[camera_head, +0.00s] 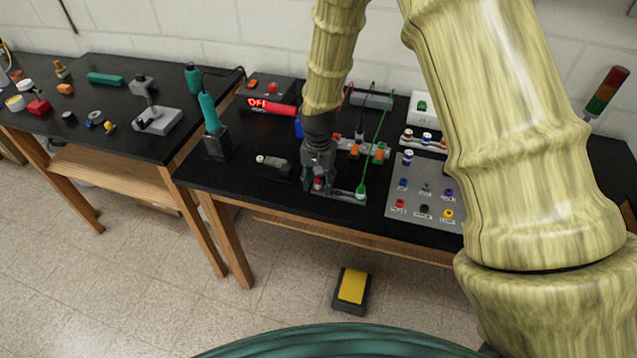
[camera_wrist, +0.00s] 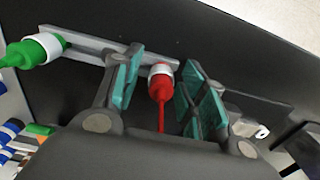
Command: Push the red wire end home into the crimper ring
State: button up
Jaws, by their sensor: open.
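My gripper (camera_head: 318,180) is over the front edge of the dark table. In the wrist view its teal-padded fingers (camera_wrist: 158,88) are open, one on each side of the red wire end (camera_wrist: 159,90), with a gap visible on both sides. The red wire runs from it toward the palm. How deep the end sits in the ring I cannot tell. The red end also shows below my gripper in the head view (camera_head: 317,184). A grey bar (camera_wrist: 85,45) passes behind the fingers.
A green wire end (camera_head: 361,190) in a white ring stands close to the right of my gripper. A grey panel (camera_head: 425,205) with coloured posts lies further right. A small grey-and-black device (camera_head: 274,163) lies to the left. Orange-clipped blocks (camera_head: 352,150) stand behind.

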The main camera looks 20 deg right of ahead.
dwell(0.6)
grip_shut()
jog(key=shift+r, duration=0.1)
jog(key=shift+r+p, duration=2.2)
jog(key=shift+r, duration=0.7)
jog(key=shift+f, duration=0.1)
